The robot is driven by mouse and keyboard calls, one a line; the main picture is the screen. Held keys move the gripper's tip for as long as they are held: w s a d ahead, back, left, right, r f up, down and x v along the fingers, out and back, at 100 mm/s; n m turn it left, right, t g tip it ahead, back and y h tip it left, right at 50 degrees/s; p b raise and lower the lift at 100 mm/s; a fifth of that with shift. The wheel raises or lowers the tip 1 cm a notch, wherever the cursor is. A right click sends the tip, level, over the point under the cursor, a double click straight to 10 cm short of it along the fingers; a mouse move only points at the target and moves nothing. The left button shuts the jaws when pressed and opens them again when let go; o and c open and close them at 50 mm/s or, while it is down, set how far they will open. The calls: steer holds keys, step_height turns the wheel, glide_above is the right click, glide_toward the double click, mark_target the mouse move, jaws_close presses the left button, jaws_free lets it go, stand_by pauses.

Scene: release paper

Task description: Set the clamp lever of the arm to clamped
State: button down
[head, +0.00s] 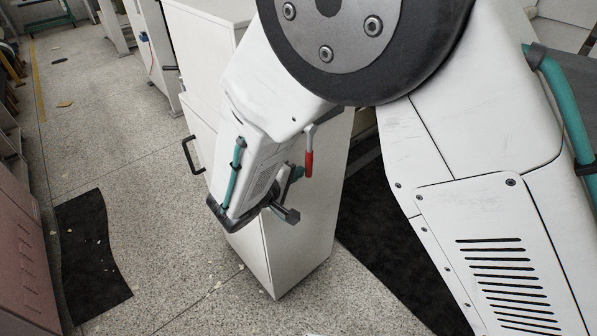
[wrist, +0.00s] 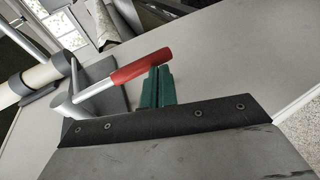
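The clamp lever (wrist: 140,68) has a red grip on a bare metal rod. In the wrist view the rod runs left to a round grey pivot (wrist: 68,104) beside a dark grey block. In the head view the red grip (head: 309,162) hangs down just right of my forearm, in front of a white cabinet. My gripper (wrist: 157,88) shows two green fingers close together, right beside the red grip. They look shut with nothing between them. I cannot tell whether they touch the grip. In the head view my gripper (head: 295,176) is partly hidden by my wrist.
The white cabinet (head: 300,240) stands behind my gripper, with a black handle (head: 191,155) at its left. A beige and grey roll (wrist: 32,80) lies left of the pivot. Dark mats (head: 92,250) lie on the speckled floor. Open floor (head: 120,150) extends at the left.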

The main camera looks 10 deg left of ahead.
steer(key=shift+w+d+f, duration=0.1)
steer(key=shift+w+d, duration=0.05)
steer(key=shift+d, duration=0.15)
steer(key=s+a, duration=0.8)
steer(key=s, duration=0.3)
steer(key=shift+s+a+r, duration=0.2)
steer(key=shift+s, duration=0.05)
stand_by(0.3)
